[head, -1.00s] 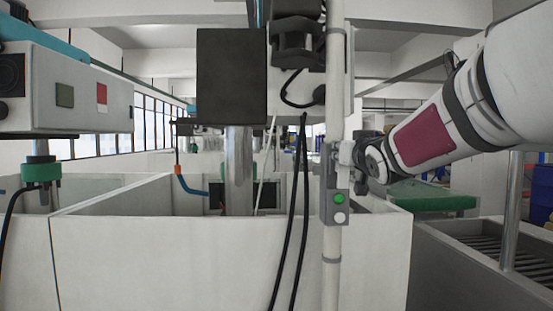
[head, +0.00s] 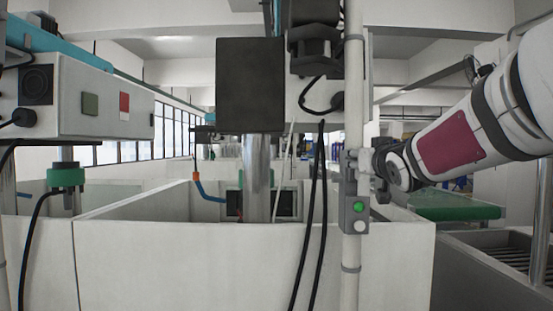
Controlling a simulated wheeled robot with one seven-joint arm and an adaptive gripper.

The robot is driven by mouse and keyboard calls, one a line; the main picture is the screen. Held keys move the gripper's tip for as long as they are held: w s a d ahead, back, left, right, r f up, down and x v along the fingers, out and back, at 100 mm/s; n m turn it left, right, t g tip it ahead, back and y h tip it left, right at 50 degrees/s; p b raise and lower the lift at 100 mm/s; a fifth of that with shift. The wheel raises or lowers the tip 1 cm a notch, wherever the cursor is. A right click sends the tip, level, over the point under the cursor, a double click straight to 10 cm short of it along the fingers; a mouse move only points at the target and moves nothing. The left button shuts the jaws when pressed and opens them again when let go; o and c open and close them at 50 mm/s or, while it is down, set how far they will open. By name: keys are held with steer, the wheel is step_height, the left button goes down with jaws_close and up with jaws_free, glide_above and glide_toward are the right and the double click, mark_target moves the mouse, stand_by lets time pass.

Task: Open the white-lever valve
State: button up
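I cannot make out a white-lever valve in the head view. My arm reaches in from the right, and its far end with my gripper (head: 382,163) is beside the upright white pole (head: 353,100), just right of the button box. The fingers are small and dark there and cannot be told apart from the bracket behind. Whether they touch the pole, or are open or shut, does not show.
A white-walled tank (head: 200,265) fills the lower middle. A button box (head: 354,215) with a green and a white button is on the pole. Black cables (head: 313,220) hang before the tank. A control box (head: 95,100) is at left, a green-topped conveyor (head: 455,206) at right.

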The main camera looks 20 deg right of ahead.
steer(key=v, duration=1.2)
steer(key=s+a+f+n+g+y+p, duration=0.1)
steer(key=s+a+f+g+p, duration=0.2)
steer(key=s, duration=0.6)
steer(key=s+a+f+n+g+y+p, duration=0.1)
steer(key=s+a+f+g+y+p, duration=0.1)
steer(key=s+a+f+g, duration=0.3)
steer(key=s+a+f+n+g+y+p, duration=0.1)
steer(key=s+a+f+g+p, duration=0.3)
steer(key=s+a+f, duration=0.4)
steer(key=s+f+g+y, duration=0.1)
steer(key=s+f, duration=0.1)
steer(key=s, duration=0.3)
steer(key=shift+s+f, duration=0.25)
steer(key=shift+s, duration=0.1)
steer(key=shift+a, duration=0.1)
